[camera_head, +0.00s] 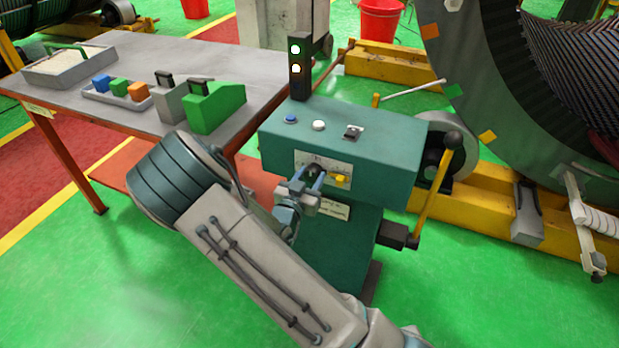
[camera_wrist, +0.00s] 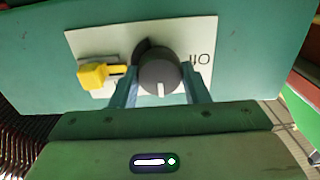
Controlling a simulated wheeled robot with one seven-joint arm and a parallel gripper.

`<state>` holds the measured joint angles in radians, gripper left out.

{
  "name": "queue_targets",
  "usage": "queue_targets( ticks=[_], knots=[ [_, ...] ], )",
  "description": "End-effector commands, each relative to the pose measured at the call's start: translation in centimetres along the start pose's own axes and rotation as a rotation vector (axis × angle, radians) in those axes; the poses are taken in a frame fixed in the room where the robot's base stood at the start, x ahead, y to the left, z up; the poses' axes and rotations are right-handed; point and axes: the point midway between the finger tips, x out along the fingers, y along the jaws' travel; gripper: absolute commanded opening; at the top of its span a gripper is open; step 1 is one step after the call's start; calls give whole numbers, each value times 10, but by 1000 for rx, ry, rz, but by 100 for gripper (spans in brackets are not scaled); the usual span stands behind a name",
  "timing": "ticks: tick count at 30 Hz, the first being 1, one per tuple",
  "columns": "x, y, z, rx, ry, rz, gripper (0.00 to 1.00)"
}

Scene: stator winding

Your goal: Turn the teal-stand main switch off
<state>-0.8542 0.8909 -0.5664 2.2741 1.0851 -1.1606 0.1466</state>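The teal stand (camera_head: 335,245) has a sloped front with a pale switch plate (camera_head: 330,168). A dark round main-switch knob (camera_wrist: 160,72) is on that plate, with a white pointer mark toward the bottom of the wrist view. My gripper (camera_wrist: 160,80) has one finger on each side of the knob, with no clear gap showing, so it looks shut on it. The head view shows my gripper (camera_head: 308,180) in front of the plate, partly hiding the knob. The label beside the knob is partly covered by a finger.
A yellow handle piece (camera_wrist: 98,73) sits beside the knob, close to one finger. A yellow lever (camera_head: 437,190) rises at the stand's right. The signal tower (camera_head: 298,68) shows two lit lamps. A table (camera_head: 130,62) with trays and blocks stands at the left.

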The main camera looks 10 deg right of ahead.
Motion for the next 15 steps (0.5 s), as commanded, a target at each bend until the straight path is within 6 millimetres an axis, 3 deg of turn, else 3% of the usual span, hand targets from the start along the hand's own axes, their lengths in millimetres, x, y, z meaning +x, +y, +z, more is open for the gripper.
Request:
queue_targets(
  ticks=[8, 15],
  knots=[
    [0, 0, 0, -40, 0, -1, 19],
    [0, -1, -1, -178, -1, -2, 19]
  ],
)
